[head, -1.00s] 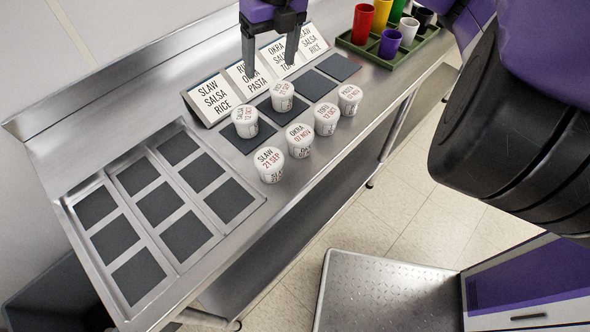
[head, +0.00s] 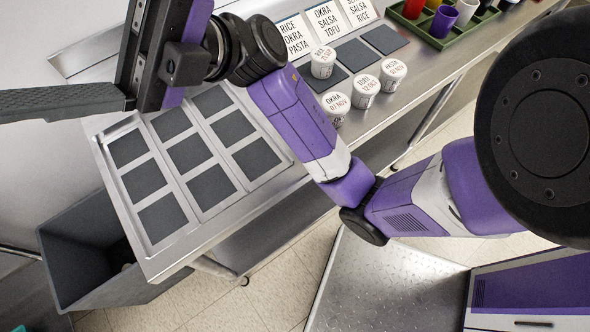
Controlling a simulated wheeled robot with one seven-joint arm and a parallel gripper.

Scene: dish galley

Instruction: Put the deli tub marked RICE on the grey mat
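The deli tub marked RICE (head: 323,62) is white with a lettered lid. It stands upright in the back row on a grey mat (head: 334,84) in front of the name cards. Two other grey mats, one nearer (head: 356,54) and one farther right (head: 386,40), are bare. My gripper (head: 62,65) is at the upper left, well left of the tub and close to the camera. One long finger points left; the other is out of frame. No finger lies beside it and nothing shows in the gap, so it looks open and empty.
Tubs marked OKRA (head: 336,107), TOFU (head: 365,90) and PASTA (head: 392,75) stand in front. A steel tray (head: 178,225) with dark squares lies at left, above a grey bin (head: 90,245). A green cup rack (head: 420,25) stands at the back right. My arm hides part of the counter.

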